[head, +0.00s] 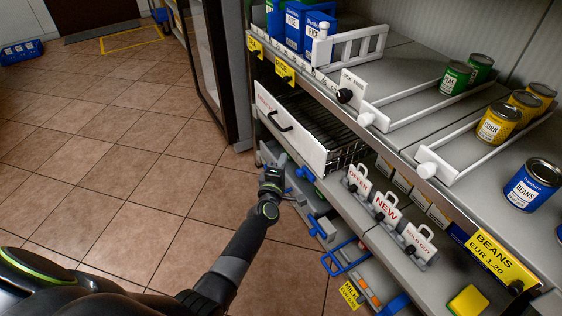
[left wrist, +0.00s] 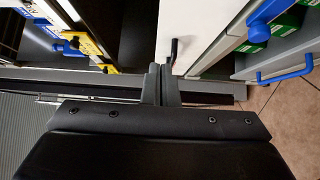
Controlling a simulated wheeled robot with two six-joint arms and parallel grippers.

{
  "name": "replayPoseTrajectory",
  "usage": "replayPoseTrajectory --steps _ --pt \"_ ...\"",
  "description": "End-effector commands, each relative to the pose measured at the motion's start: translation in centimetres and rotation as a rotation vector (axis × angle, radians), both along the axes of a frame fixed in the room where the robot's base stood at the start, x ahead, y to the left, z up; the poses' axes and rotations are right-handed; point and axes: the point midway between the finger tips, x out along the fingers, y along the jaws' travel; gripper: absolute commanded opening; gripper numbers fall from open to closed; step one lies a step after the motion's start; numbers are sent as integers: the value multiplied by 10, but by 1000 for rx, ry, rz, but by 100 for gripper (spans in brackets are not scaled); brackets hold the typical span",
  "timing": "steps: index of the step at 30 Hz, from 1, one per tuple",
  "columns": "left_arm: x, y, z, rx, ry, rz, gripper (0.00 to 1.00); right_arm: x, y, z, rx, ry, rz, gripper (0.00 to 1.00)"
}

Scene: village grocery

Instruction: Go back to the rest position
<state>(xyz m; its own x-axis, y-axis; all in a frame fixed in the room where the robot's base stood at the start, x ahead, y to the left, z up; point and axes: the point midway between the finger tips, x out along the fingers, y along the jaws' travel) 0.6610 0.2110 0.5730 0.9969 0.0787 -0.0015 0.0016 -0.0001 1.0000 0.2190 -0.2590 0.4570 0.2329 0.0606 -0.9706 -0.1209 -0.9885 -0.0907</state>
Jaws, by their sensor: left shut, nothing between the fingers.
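My left arm reaches in from the lower left in the head view. Its gripper (head: 283,160) is in front of the shelf unit, just below the white wire-basket drawer (head: 318,156) with the black handle. In the left wrist view the two dark fingers (left wrist: 161,84) are together with nothing between them. Beyond them are a white panel (left wrist: 187,28) and a black handle (left wrist: 173,52). I cannot tell whether the fingers touch anything. My right gripper is in neither view.
The shelf holds blue boxes (head: 296,25), green cans, yellow corn cans (head: 498,122) and a blue beans can (head: 533,185). OFFER, NEW and SOLD OUT signs stand on the shelf below. A blue handle (head: 345,258) sticks out lower down. Tiled floor (head: 110,150) is clear to the left.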

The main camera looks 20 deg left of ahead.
Motion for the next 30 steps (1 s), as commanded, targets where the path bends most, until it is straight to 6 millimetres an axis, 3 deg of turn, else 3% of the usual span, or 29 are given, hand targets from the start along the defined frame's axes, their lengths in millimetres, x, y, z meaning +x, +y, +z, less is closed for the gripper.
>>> replayPoseTrajectory --steps 10,14,17,20,25,30 --pt "-11 -1 -1 8 5 -4 0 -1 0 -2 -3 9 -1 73" --pt "-28 -3 -13 82 52 -61 0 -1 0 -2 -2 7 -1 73" --pt "-58 -8 -32 207 131 -157 0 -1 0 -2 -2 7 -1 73" --pt "-100 -12 -55 370 240 -280 0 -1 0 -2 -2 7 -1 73" --pt "-185 -9 -93 640 451 -491 0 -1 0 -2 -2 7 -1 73" --pt "-275 6 -118 865 673 -692 0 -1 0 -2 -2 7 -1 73"
